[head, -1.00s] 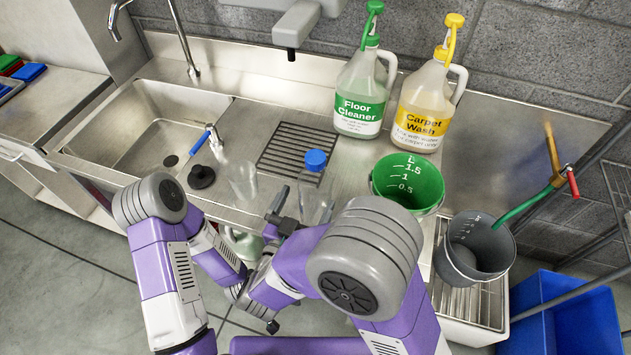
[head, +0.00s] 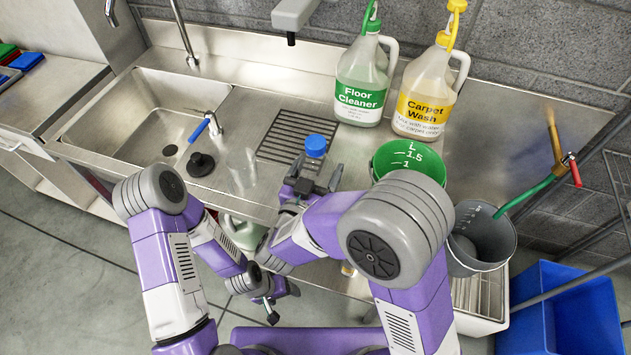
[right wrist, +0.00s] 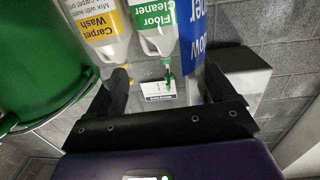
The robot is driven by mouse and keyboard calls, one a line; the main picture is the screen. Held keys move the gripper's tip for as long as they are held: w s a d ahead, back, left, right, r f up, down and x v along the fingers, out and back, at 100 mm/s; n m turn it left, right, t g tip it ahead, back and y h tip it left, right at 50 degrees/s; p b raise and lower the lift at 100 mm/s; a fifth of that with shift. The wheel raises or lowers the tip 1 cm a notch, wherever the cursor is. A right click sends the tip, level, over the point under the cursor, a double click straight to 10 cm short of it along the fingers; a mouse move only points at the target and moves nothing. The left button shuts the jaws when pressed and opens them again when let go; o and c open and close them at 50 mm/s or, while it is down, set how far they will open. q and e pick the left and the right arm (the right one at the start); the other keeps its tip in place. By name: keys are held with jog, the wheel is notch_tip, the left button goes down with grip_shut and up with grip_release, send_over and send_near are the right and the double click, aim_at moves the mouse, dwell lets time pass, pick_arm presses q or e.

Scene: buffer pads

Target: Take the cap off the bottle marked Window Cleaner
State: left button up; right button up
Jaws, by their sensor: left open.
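The bottle with a blue cap (head: 315,145) stands at the counter's front, its body mostly hidden by my right gripper (head: 313,182). In the right wrist view a blue label (right wrist: 195,72) with the letters "ow" and "ner" shows beside the right-hand finger, partly covered by it. The cap is on the bottle. My right gripper is open, with its fingertips at the bottle's sides in the head view; I cannot tell whether they touch it. My left gripper (head: 280,303) is open and empty, low in front of the counter.
Floor Cleaner (head: 360,90) and Carpet Wash (head: 425,105) jugs stand behind. A green bucket (head: 408,160) and a grey bucket (head: 480,240) are to the right. A clear cup (head: 242,172) and a black plunger-like piece (head: 200,164) stand left, near the sink (head: 150,105).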

aim_at(319, 138)
jog(key=c, duration=0.3)
notch_tip(319, 138, up, 10)
jog(key=p, duration=0.3)
jog(key=shift+p, duration=0.4)
jog(key=shift+c, duration=0.2)
jog(key=o, duration=0.4)
jog(key=c, duration=0.8)
jog(key=shift+o, duration=0.2)
